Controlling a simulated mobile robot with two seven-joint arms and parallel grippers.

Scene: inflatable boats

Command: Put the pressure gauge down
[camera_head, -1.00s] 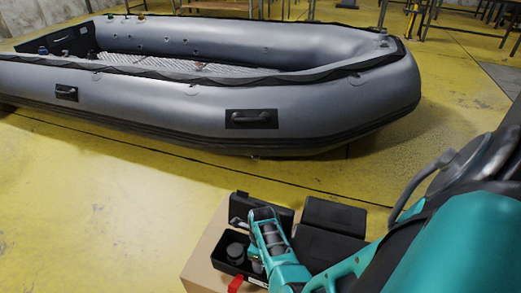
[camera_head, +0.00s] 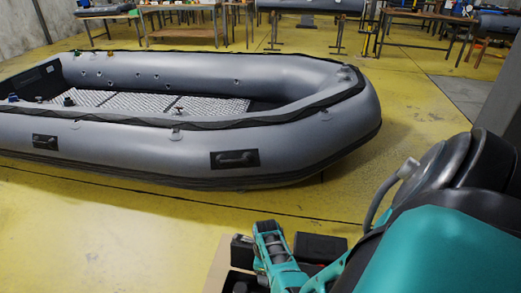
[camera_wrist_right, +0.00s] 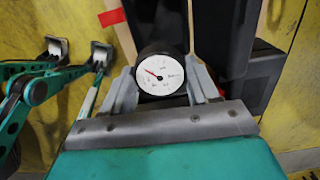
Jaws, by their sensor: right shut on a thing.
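The pressure gauge (camera_wrist_right: 160,74), with a round white dial, a red needle and a dark body, sits between the fingers of my right gripper (camera_wrist_right: 163,88) in the right wrist view. The gripper is shut on it. Dark case parts (camera_wrist_right: 160,20) lie behind the gauge; I cannot tell whether it touches them. In the head view the black cases (camera_head: 320,247) stand at the bottom edge, partly behind my right arm, and the gauge is hidden. My left gripper (camera_wrist_right: 78,50) shows at the left of the wrist view, its two fingertips apart and empty.
The cases stand on a cardboard box (camera_head: 216,268), mostly cut off by the picture's bottom edge. A large grey inflatable boat (camera_head: 130,147) lies beyond on the yellow floor (camera_head: 120,225). Workbenches (camera_head: 185,12) stand at the back. The floor between box and boat is clear.

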